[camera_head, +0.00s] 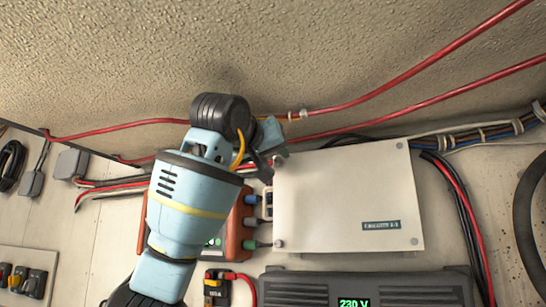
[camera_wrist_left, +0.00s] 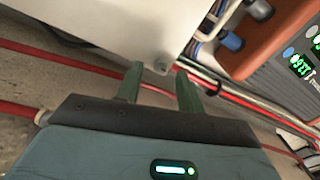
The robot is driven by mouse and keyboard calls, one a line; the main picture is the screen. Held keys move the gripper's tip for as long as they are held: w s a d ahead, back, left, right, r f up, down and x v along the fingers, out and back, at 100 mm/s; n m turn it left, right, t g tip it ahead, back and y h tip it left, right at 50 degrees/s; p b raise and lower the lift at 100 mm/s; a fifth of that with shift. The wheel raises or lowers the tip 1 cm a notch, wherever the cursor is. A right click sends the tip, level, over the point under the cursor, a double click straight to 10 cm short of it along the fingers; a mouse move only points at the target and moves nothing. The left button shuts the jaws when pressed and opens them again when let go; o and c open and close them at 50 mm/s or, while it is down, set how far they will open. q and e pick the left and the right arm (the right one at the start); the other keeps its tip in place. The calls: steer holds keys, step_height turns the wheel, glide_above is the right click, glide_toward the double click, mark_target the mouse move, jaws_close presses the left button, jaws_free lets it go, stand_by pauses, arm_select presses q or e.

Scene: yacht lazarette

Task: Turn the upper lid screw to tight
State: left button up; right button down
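The white junction box lid (camera_head: 345,200) shows in the head view, mounted on the wall. It has small grey screws at its corners, such as the upper right one (camera_head: 400,145) and the lower left one (camera_head: 278,243). The green fingers of my left gripper (camera_wrist_left: 159,74) are apart, one on each side of the screw in the picture. I cannot tell whether they touch it. My right gripper is not in view.
An orange device (camera_head: 236,225) with cable plugs is just left of the box. A dark unit (camera_head: 365,287) reading 230 V is below. Red cables (camera_head: 400,78) run above the box, and black and red cables (camera_head: 455,190) pass along its right side.

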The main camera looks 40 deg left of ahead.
arm_select(q)
steer(key=shift+w+a, duration=0.2)
steer(key=shift+w, duration=0.3)
jaws_close()
